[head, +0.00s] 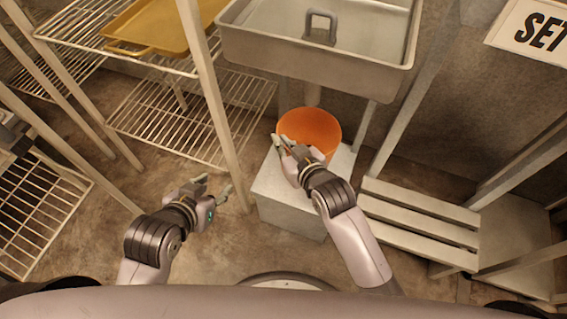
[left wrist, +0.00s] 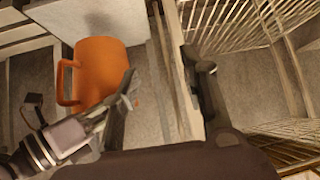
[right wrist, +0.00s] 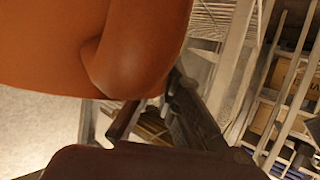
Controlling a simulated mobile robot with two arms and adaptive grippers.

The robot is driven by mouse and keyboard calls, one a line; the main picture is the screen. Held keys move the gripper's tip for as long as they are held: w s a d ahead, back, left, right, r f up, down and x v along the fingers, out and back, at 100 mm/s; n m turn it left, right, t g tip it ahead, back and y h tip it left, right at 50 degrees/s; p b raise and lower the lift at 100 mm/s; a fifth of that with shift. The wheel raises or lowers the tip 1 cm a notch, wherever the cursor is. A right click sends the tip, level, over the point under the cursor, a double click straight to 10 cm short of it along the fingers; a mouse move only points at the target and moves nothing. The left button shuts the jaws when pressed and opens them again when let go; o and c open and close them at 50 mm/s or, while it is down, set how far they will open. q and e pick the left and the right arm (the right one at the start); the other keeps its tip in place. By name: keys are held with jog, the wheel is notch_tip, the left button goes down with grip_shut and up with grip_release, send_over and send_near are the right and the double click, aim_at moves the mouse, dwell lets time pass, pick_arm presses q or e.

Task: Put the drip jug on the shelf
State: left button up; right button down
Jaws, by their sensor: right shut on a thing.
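The orange drip jug (head: 310,125) is under the front of the sink, over a pale grey box; I cannot tell whether it touches the box. My right gripper (head: 289,148) is shut on the jug's handle at its near left side. The jug and handle also show in the left wrist view (left wrist: 100,72), and the jug fills the upper left of the right wrist view (right wrist: 60,45). My left gripper (head: 216,187) is open and empty, left of the box. A wire shelf (head: 160,118) is at the left, with another wire shelf (head: 75,28) above it.
A metal sink (head: 310,48) overhangs the jug. The grey box (head: 290,208) stands below. A yellow tray (head: 150,35) lies on the upper wire shelf. An upright post (head: 215,105) stands between shelf and jug. A low slatted rack (head: 415,220) is at the right.

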notch_tip(320, 180, down, 5)
jog(key=shift+r+b, duration=0.1)
jog(key=shift+b, duration=0.75)
notch_tip(320, 180, down, 4)
jog(key=shift+r+b, duration=0.15)
jog(key=shift+b, duration=0.6)
jog(key=c, duration=2.2)
grip_release()
pick_arm(q)
jog(key=w+d+r+t+h, duration=0.1)
jog(key=w+d+r+t, duration=0.1)
jog(key=r, duration=0.5)
jog(key=w+d+r+t+h, duration=0.2)
jog(key=w+r+t, duration=0.3)
jog(key=r+t, duration=0.2)
jog(key=shift+r+m, duration=0.15)
jog(key=shift+m, duration=0.15)
pick_arm(e)
jog(key=o, duration=0.4)
